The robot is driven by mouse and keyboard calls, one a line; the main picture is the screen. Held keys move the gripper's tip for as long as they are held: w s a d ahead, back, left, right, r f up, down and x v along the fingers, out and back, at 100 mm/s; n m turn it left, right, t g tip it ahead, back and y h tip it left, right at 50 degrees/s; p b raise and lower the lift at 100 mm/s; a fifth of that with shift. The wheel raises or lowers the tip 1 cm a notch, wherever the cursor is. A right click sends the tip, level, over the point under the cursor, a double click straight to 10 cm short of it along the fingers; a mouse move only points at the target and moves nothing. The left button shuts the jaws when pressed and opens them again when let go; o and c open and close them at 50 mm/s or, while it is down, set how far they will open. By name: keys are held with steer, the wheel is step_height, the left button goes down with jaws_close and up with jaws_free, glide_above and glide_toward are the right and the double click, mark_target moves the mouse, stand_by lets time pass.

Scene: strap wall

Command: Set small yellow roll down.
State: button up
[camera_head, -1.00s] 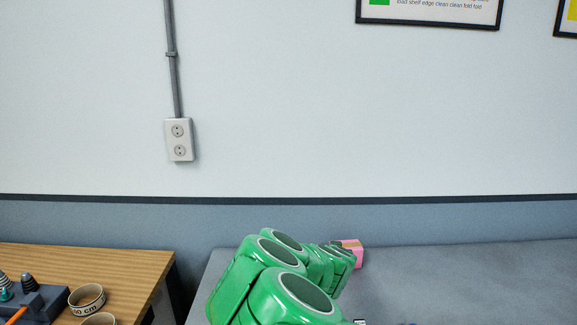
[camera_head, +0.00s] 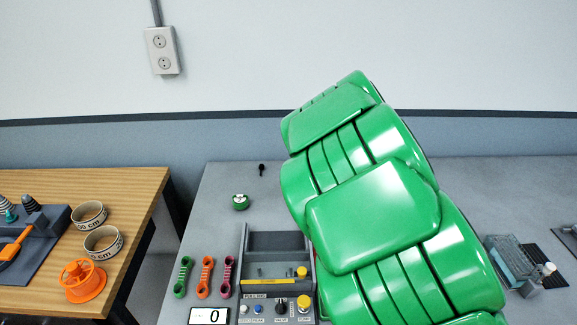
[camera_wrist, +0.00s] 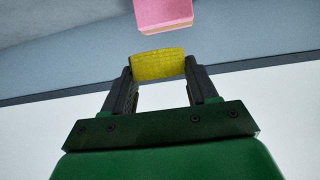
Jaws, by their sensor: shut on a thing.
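The small yellow roll (camera_wrist: 158,65) shows in the wrist view, held crosswise between the two dark fingers of my gripper (camera_wrist: 160,76). The fingers are shut on its two ends. A pink block (camera_wrist: 163,14) with a tan lower edge lies beyond the roll at the top of the wrist view, and a gap shows between them. In the head view my green arm covers the middle right, and neither the gripper fingers nor the roll can be made out there.
A grey table (camera_head: 222,190) holds a control box (camera_head: 275,240) with knobs, coloured wrenches (camera_head: 205,277), a small green round item (camera_head: 240,202) and a grey device (camera_head: 512,260). A wooden table (camera_head: 60,185) at left carries rolls and an orange spool (camera_head: 83,280). Grey tabletop at back left is mostly clear.

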steer(key=shift+r, duration=2.4)
steer(key=shift+w+f+m+h, duration=0.35)
steer(key=shift+w, duration=0.25)
steer(key=shift+w+f+m+h, duration=0.35)
steer(key=shift+w, duration=0.25)
steer(key=shift+w+a+m+g+h, duration=1)
steer(key=shift+w+a+m+h, duration=1.4)
steer(key=shift+w+m+h, duration=0.25)
steer(key=s+a+r+m+g+h, duration=0.1)
steer(key=s+a+m+g+h, duration=0.15)
steer(key=a, duration=0.45)
steer(key=s+a+m+g+h, duration=0.1)
steer(key=a+m+g+h, duration=0.1)
steer(key=a+m+g, duration=0.3)
steer(key=shift+w+a+f+n+t, duration=0.2)
steer(key=shift+w+a+f+t, duration=0.3)
steer(key=shift+w+f, duration=1.75)
steer(key=shift+w+a+f+n+t, duration=0.2)
steer(key=shift+w+a+f+t, duration=0.3)
steer(key=shift+w+f, duration=1.75)
steer(key=shift+w+a+f+n+t, duration=0.25)
steer(key=shift+w+a+f, duration=0.4)
steer(key=shift+w+f, duration=1.6)
